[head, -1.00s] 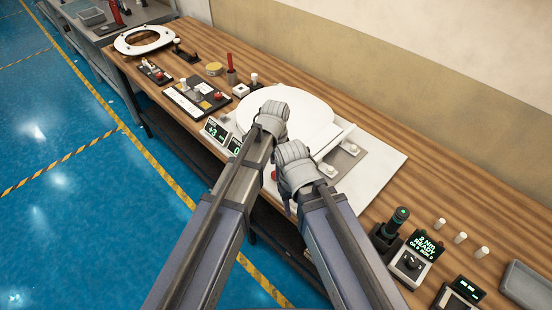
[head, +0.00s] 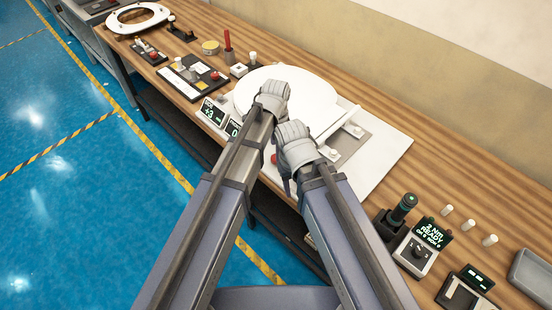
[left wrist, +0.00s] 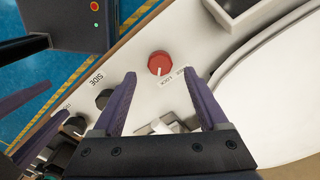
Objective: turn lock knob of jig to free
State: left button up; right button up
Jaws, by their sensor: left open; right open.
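The red lock knob (left wrist: 160,63) of the jig shows in the left wrist view, with a pale pointer mark toward the picture's bottom and small lettering beside it, including LOCK. A sliver of it shows in the head view (head: 273,158) between my arms. The jig's white base plate (head: 375,165) lies on the bench. My left gripper (left wrist: 160,76) is open and empty; the knob appears beyond and between its fingertips, and contact is not clear. In the head view its fingers are hidden beneath the hand (head: 271,97).
A round white lid (head: 290,92) lies on the jig, beside and behind my grippers. Small displays (head: 213,112) stand at the jig's left. A torque tool (head: 403,207) and a READY display (head: 435,235) are at the bench's right. Blue floor is clear on the left.

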pick_arm(q)
notch_tip(320, 180, down, 4)
jog(key=b, duration=0.3)
jog(key=shift+f, duration=0.25)
grip_shut()
dwell(0.3)
